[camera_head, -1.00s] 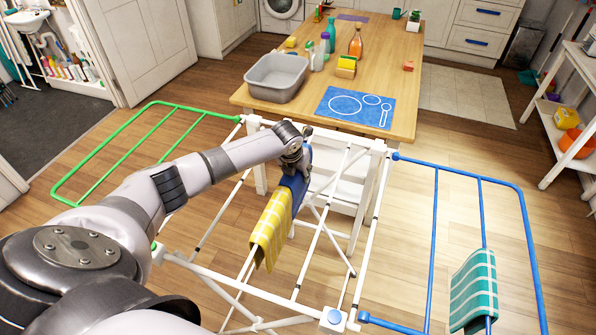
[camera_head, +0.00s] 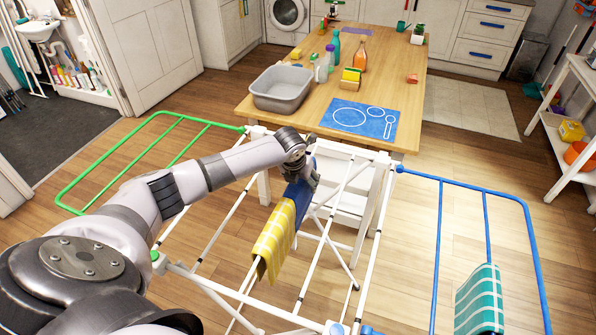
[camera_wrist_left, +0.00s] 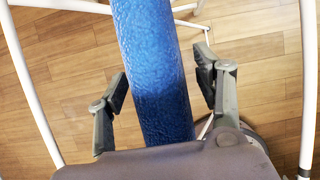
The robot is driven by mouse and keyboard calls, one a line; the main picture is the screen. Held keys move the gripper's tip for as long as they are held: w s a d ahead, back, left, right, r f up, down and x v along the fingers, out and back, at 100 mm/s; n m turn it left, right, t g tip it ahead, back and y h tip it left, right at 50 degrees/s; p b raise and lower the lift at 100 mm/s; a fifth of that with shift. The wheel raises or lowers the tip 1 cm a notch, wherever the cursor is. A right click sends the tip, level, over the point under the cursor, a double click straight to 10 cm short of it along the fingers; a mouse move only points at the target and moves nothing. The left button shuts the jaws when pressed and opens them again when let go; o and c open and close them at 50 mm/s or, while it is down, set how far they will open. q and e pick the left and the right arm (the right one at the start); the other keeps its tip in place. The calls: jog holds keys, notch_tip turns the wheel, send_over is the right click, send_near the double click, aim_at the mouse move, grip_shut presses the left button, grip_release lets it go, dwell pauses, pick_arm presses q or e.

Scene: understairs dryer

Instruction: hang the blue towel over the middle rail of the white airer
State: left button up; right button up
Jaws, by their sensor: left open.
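The blue towel (camera_head: 297,191) lies draped over an inner rail of the white airer (camera_head: 335,197), just beyond a yellow checked towel (camera_head: 273,240) on what looks like the same rail. My left gripper (camera_head: 309,176) is at the far end of the blue towel, partly hidden by its own wrist. In the left wrist view the blue towel (camera_wrist_left: 150,60) runs between the two fingers of my left gripper (camera_wrist_left: 161,100). The fingers are open, with a gap on each side of the cloth. My right gripper is not in view.
A green wing (camera_head: 150,150) extends left of the airer and a blue wing (camera_head: 487,230) right, with a teal checked towel (camera_head: 480,300) on it. A wooden table (camera_head: 420,85) with a grey basin (camera_head: 282,90) stands behind. White shelves (camera_head: 570,130) stand at right.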

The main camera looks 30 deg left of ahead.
pick_arm(q)
jog(key=v, duration=0.9)
jog(key=shift+s+r, duration=0.25)
